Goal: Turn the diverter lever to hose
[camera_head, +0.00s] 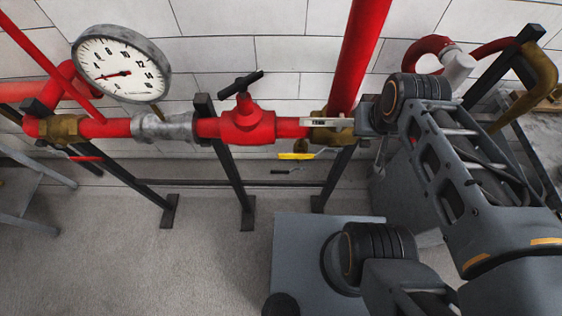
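A yellow lever (297,156) sticks out to the left below a brass fitting (328,137) where the red pipes meet; it looks like the diverter lever. A pale bar with small dark marks (322,122) lies across the front of the fitting; I cannot tell whether it is a label or part of my gripper. My gripper (362,122) is at the end of my arm, just right of the fitting and above and right of the yellow lever. Its fingers are not clearly seen, and I see no hold on the lever.
A red valve (247,124) with a black handle (241,85) sits left of the fitting. A round gauge (121,65) is at the upper left. A red riser pipe (359,50) rises above. Black stands (235,178) hold the pipe; open grey floor (115,255) lies in front.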

